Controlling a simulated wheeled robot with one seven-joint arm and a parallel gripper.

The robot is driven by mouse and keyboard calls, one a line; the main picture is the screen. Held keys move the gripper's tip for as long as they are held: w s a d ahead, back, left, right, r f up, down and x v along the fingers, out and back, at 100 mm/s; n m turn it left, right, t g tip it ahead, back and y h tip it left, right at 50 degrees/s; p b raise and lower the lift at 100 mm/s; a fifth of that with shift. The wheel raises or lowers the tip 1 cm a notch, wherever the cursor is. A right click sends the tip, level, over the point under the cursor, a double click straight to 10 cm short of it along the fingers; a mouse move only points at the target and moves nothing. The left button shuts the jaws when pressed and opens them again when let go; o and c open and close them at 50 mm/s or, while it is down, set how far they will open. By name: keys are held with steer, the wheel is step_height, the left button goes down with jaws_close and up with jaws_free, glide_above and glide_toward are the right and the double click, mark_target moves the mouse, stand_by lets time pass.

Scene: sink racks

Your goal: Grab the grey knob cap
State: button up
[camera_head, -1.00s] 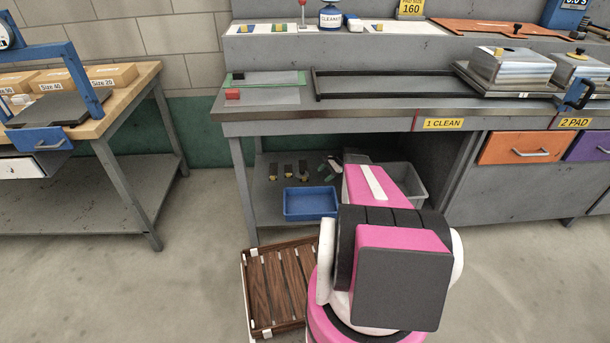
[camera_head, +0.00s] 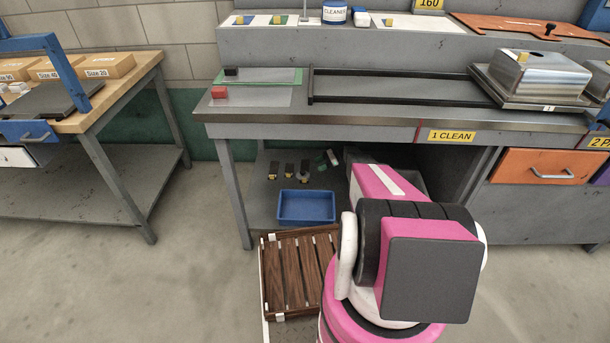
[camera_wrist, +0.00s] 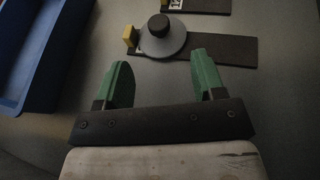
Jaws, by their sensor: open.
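The grey knob cap (camera_wrist: 165,43) shows in the wrist view as a round grey disc with a black knob on top. It rests on a dark flat strip (camera_wrist: 232,51), beside a yellow block at the strip's left end. My gripper (camera_wrist: 161,62) has green fingers, spread open and empty. The cap is just beyond the fingertips, roughly centred between them, and not held. In the head view my gripper (camera_head: 328,161) is over the lower shelf, right of several dark yellow-ended strips.
A blue bin (camera_head: 306,207) stands on the shelf in front of the strips; its edge shows at left in the wrist view (camera_wrist: 50,55). Another dark strip (camera_wrist: 208,5) lies beyond the cap. A slatted wooden rack (camera_head: 295,275) is on the floor. The bench top (camera_head: 370,118) overhangs the shelf.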

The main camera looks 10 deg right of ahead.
mark_target(303, 174)
steer(key=x, duration=0.9)
steer(key=shift+f, duration=0.15)
steer(key=c, duration=1)
